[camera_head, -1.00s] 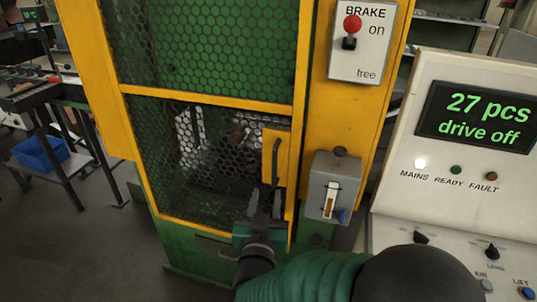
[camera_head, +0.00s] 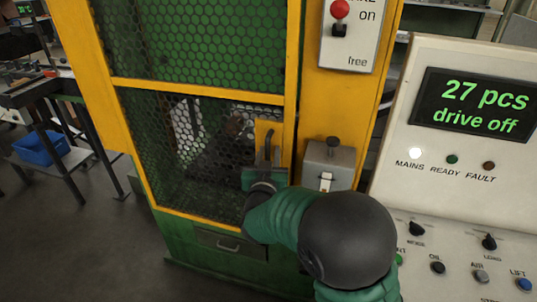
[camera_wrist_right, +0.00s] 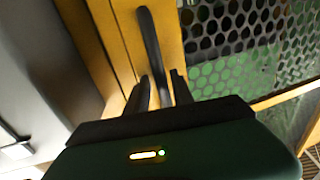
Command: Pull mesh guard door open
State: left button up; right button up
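The mesh guard door (camera_head: 165,84) has a yellow frame and black mesh and stands shut in its yellow surround. Its dark bar handle (camera_head: 268,146) is on a yellow plate at the door's right side. My right gripper (camera_head: 266,165) is at the handle, its fingers mostly hidden by my own wrist in the head view. In the right wrist view the handle (camera_wrist_right: 150,50) runs down between the two fingers of the gripper (camera_wrist_right: 160,88). The fingers are apart, with a gap visible beside the handle. My left gripper is not in view.
A grey latch box (camera_head: 329,165) is right of the door, below the brake switch panel (camera_head: 350,35). A control console (camera_head: 400,150) reading "27 pcs, drive off" stands at the right. A bench with a blue bin (camera_head: 40,147) is at the left.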

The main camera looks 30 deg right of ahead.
jog(key=c, duration=0.5)
jog(key=shift+a+r, duration=0.1)
jog(key=shift+a, duration=0.25)
grip_shut()
jog(key=shift+w+d, duration=0.1)
jog(key=shift+d, duration=0.1)
